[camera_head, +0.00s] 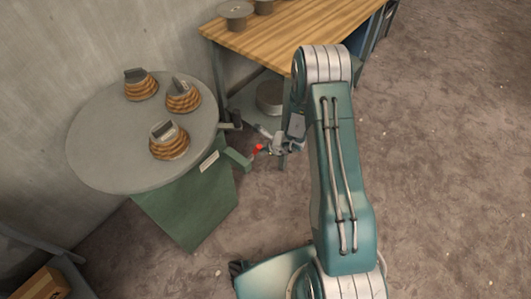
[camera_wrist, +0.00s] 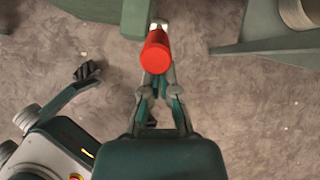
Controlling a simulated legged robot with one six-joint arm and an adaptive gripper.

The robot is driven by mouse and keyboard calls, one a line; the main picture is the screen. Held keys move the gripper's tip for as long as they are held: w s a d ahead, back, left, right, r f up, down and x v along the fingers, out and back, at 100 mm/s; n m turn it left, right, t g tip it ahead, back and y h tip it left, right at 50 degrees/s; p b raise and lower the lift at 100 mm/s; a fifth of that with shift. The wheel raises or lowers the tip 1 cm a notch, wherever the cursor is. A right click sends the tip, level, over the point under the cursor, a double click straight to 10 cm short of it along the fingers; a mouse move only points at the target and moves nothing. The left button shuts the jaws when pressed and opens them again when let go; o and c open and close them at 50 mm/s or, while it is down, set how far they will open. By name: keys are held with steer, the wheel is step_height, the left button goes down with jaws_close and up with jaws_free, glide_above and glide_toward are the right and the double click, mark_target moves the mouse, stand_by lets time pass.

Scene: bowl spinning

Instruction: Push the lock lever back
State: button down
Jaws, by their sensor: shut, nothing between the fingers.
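The lock lever has a red cylindrical knob (camera_head: 257,149) and sits at the end of a green bracket on the round table's right side in the head view. In the wrist view the red knob (camera_wrist: 156,52) is at top centre, in front of the green base. My gripper (camera_head: 276,149) is just right of the knob in the head view. In the wrist view my gripper (camera_wrist: 158,80) is shut and empty, with its fingertips right at the knob's near end and partly hidden by it. I cannot tell whether they touch.
A grey round table (camera_head: 95,152) on a green pedestal (camera_head: 190,212) carries several stacks of wooden bowls with dark blocks on top. A wooden workbench (camera_head: 285,28) stands behind, with a round object (camera_head: 270,98) below it. The floor at the right is clear.

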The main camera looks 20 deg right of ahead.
steer(key=shift+w+a+r, duration=0.25)
steer(key=shift+w+a, duration=0.2)
steer(key=shift+w, duration=0.15)
steer(key=shift+w+a+r, duration=0.3)
steer(key=shift+w+a, duration=0.1)
steer(key=shift+w, duration=0.15)
steer(key=shift+w+a+r, duration=0.25)
steer(key=shift+w+a, duration=0.2)
steer(key=shift+w, duration=0.15)
